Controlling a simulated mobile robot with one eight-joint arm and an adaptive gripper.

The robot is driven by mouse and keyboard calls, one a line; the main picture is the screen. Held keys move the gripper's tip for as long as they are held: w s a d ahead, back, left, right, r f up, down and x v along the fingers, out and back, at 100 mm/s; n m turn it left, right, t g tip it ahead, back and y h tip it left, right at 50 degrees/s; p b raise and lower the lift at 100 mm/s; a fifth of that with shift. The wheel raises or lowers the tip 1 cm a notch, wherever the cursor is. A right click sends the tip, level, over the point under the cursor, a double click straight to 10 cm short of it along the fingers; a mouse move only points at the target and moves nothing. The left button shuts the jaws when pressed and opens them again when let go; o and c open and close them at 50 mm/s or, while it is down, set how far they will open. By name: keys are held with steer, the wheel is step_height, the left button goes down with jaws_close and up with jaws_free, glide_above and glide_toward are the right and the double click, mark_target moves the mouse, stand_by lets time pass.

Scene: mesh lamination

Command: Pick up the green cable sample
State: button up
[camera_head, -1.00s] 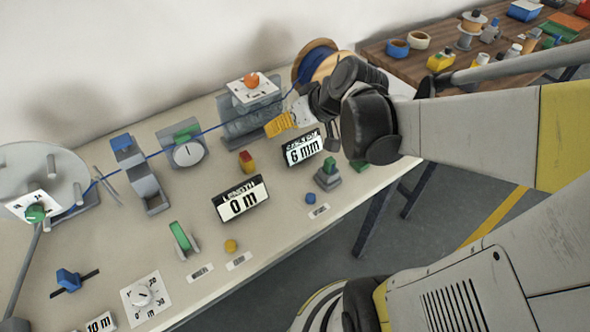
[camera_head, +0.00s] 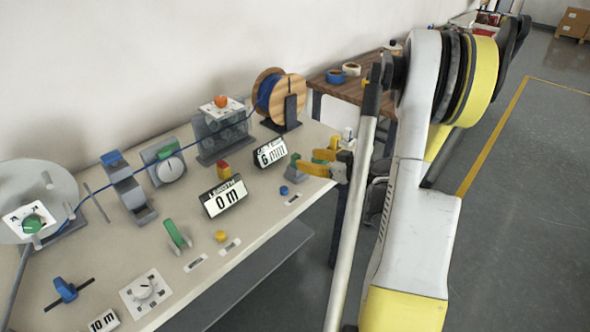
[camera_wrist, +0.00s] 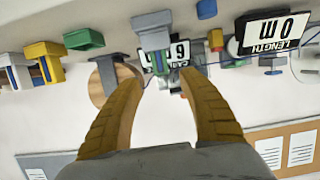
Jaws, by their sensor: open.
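My gripper (camera_head: 313,162) is at the bench's right end, with its two orange-yellow fingers apart and nothing held. In the wrist view, my open gripper (camera_wrist: 158,79) points at a grey stepped block with a bit of green (camera_wrist: 152,32). A green piece (camera_wrist: 83,40), perhaps the green cable sample, lies left of this block, outside the fingers. A yellow piece (camera_wrist: 43,62) and a white one with blue (camera_wrist: 14,68) stand farther left. In the head view, the grey block (camera_head: 296,168) is just left of the fingers; my gripper partly hides the coloured pieces.
The bench (camera_head: 262,225) also holds a 6 mm display (camera_head: 270,152), a 0 m length display (camera_head: 223,197), a blue button (camera_head: 284,190) and a wooden cable spool (camera_head: 292,86). A brown table (camera_head: 333,92) stands behind. Open floor lies right of the bench.

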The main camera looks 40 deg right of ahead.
mark_target(297, 156)
steer(key=b+x, duration=0.2)
steer(key=x, duration=0.4)
steer(key=shift+r, duration=0.25)
steer(key=shift+c, duration=0.9)
steer(key=shift+a, duration=0.1)
jaws_close()
